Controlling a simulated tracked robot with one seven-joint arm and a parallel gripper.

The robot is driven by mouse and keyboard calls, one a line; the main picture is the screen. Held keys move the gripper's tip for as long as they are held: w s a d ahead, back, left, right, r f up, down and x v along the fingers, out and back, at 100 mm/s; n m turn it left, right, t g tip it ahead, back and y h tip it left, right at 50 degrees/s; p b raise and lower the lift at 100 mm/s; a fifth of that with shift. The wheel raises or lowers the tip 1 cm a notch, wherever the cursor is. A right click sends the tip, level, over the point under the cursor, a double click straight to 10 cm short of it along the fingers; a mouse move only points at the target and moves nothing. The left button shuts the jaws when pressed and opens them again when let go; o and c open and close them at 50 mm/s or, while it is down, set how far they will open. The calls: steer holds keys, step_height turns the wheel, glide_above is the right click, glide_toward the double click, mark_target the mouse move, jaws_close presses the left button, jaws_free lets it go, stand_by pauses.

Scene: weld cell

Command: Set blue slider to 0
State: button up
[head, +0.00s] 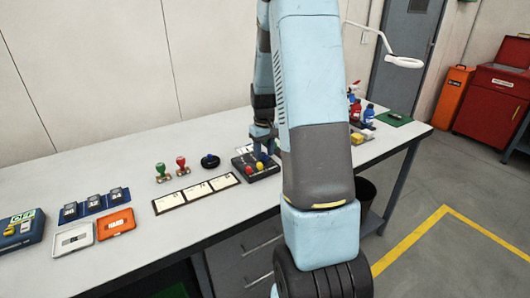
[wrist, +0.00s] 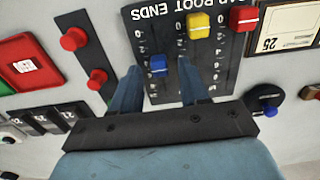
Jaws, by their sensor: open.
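A black slider panel (wrist: 170,35) with printed lettering, upside down in the wrist view, carries three sliders. The blue slider (wrist: 158,66) sits further down its slot in the picture than the yellow slider (wrist: 199,25) and the red slider (wrist: 244,18). Scale marks run beside the slots, but the blue slider's exact reading is too small to tell. My gripper (wrist: 159,72) is open, with one finger on each side of the blue slider; contact cannot be told. In the head view the panel (head: 268,174) is on the bench, partly hidden by my arm.
A black round base with a blue knob (head: 210,161), green and red stamps (head: 181,166) and a card holder (head: 211,190) are left of the panel. An orange tray (head: 115,223) lies further left. Blue bottles (head: 368,112) stand to the right. The bench (head: 60,190) has bare room behind the trays.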

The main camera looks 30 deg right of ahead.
steer(key=shift+f, duration=0.2)
steer(key=shift+c, duration=0.4)
jaws_close()
